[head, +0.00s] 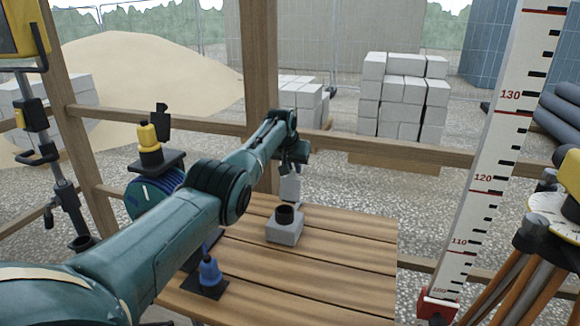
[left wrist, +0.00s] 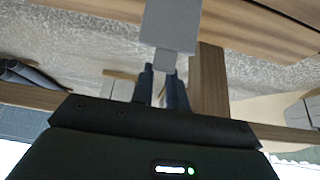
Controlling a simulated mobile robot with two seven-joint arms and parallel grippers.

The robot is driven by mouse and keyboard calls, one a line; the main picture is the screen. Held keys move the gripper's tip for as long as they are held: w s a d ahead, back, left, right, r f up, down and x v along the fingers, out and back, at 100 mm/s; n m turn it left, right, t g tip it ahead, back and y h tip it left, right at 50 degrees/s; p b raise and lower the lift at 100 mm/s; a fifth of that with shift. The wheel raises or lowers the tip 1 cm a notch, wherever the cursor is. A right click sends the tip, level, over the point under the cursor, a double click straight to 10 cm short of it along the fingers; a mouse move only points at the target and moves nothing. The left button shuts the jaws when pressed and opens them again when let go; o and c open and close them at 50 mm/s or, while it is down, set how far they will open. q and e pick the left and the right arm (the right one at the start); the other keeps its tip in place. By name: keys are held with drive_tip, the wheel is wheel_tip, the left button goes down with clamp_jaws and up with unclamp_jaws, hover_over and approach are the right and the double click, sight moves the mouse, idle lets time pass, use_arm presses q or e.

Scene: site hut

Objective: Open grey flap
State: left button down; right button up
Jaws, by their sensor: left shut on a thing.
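A small grey box (head: 284,235) with a dark round opening on top sits on the wooden table. The grey flap (head: 290,188) stands upright at the back of the box, so the opening is uncovered. My left gripper (head: 293,168) is above the box, shut on the flap's narrow tab. In the left wrist view the flap (left wrist: 171,24) fills the top middle, and its tab (left wrist: 164,63) lies between the two fingers of my left gripper (left wrist: 164,80). My right gripper is not in view.
The slatted table (head: 340,250) is mostly clear right of the box. A blue-topped item (head: 209,271) stands on a dark base at the front left. A timber post (head: 258,60) and rail are behind. A tall measuring staff (head: 498,130) and tripod (head: 545,240) stand at right.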

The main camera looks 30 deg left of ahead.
use_arm(q)
drive_tip(key=shift+w+a+r, duration=0.1)
drive_tip(key=shift+w+r, duration=0.15)
drive_tip(key=shift+r, duration=0.3)
drive_tip(key=c, duration=1.8)
unclamp_jaws()
drive_tip(key=o, duration=0.4)
drive_tip(key=shift+f, duration=0.35)
